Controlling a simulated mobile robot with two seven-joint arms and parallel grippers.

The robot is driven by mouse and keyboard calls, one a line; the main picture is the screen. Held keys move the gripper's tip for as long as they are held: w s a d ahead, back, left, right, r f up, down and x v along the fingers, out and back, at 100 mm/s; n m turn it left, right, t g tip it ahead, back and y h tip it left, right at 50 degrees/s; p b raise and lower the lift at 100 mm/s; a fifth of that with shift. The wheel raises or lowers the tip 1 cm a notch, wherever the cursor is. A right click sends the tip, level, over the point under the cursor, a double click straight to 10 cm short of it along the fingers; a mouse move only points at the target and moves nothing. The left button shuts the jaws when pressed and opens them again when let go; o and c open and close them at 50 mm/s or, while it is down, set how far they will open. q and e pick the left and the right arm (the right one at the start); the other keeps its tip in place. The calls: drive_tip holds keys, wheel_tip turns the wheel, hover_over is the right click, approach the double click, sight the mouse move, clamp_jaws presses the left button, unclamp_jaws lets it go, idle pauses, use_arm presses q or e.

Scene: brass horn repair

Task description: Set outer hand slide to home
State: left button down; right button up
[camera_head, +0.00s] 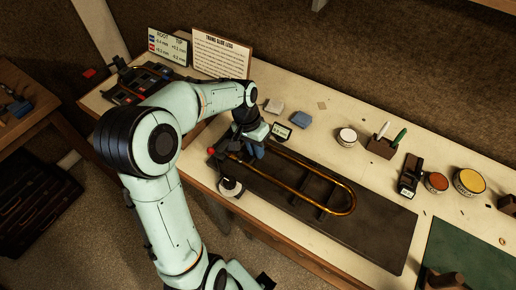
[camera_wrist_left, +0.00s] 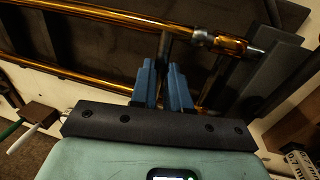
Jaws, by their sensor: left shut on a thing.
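The outer hand slide (camera_head: 335,184) is a long brass U lying over a dark mat (camera_head: 375,240) on the bench, its bend toward the right. My left gripper (camera_head: 256,151) is over the slide's left end, pointing down. In the left wrist view its blue fingers (camera_wrist_left: 163,88) are close together at a grey cross brace (camera_wrist_left: 164,48) between the brass tubes (camera_wrist_left: 100,13), and they are shut on it. The exact contact is partly hidden by the fingers. My right gripper is not in view.
A white tin (camera_head: 346,137), a brush block (camera_head: 382,146), a black gauge (camera_head: 411,175) and open tins (camera_head: 469,182) stand behind the mat. Sign cards (camera_head: 222,54) stand at the back left. A green mat (camera_head: 465,255) is at right.

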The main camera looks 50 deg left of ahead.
use_arm(q)
drive_tip(key=c, duration=1.1)
unclamp_jaws()
drive_tip(key=shift+a, duration=0.3)
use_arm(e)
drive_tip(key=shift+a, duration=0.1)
use_arm(q)
drive_tip(key=shift+r, duration=0.2)
wheel_tip(320, 180, up, 13)
drive_tip(key=a+p, duration=0.1)
drive_tip(key=a, duration=0.1)
drive_tip(key=shift+s+a, duration=0.25)
drive_tip(key=shift+s, duration=0.1)
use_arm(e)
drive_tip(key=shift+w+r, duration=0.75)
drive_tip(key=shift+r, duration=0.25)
use_arm(q)
drive_tip(key=shift+f, duration=0.15)
